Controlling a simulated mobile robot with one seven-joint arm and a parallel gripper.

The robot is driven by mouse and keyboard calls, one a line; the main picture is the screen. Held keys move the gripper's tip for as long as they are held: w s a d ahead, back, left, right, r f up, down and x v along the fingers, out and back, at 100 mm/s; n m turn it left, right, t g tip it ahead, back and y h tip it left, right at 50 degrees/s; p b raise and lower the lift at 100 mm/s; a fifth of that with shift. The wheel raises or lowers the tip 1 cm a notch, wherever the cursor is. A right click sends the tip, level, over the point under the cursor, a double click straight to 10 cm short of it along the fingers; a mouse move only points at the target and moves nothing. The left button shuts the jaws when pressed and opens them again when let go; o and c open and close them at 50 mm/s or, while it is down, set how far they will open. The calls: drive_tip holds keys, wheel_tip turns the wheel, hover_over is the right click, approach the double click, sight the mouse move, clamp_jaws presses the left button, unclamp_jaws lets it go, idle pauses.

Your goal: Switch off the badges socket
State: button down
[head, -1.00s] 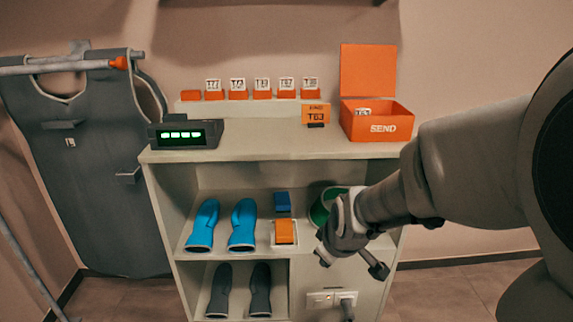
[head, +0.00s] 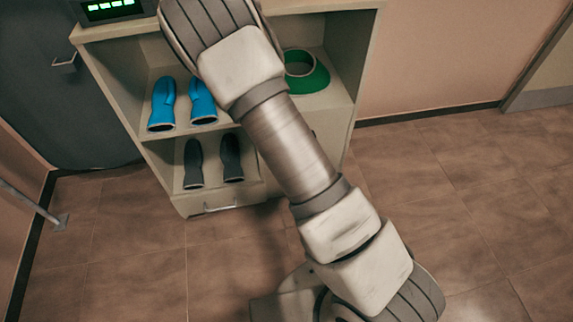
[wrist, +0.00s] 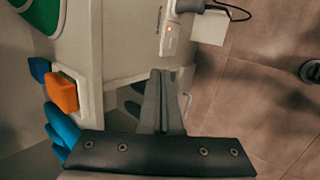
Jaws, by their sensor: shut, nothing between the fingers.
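The socket panel (wrist: 170,38) shows at the top of the wrist view, on the front of the cabinet. A small switch (wrist: 169,28) on it glows orange. A grey plug (wrist: 188,5) sits at the panel's upper end. My gripper (wrist: 160,73) is shut and empty in the wrist view, its fingertips pointing up toward the panel and apart from it in the picture. I cannot read any label that says which socket is badges. In the head view my arm hides the socket and the gripper.
The cabinet (head: 292,10) holds blue gloves (head: 162,104), dark gloves (head: 193,163) and a green ring (head: 307,78). A drawer handle (head: 220,208) is low. The tiled floor (head: 450,200) is clear at right.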

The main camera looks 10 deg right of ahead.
drive_tip(key=s+d+f+n+t+y+p, duration=0.1)
drive_tip(key=f+n, duration=0.6)
drive_tip(key=n, duration=0.2)
drive_tip(key=s+d+f+n+t+p, duration=0.1)
drive_tip(key=s+d+f+n+t, duration=0.1)
drive_tip(key=f+n, duration=0.6)
drive_tip(key=shift+s+d+f+n+y, duration=0.15)
drive_tip(key=shift+s+f+n+y, duration=0.05)
drive_tip(key=shift+n+y, duration=0.2)
drive_tip(key=w+f+b, duration=0.5)
drive_tip(key=w, duration=0.7)
drive_tip(key=shift+f+b, duration=0.3)
drive_tip(key=shift+r+p, duration=0.2)
drive_tip(key=shift+p, duration=0.35)
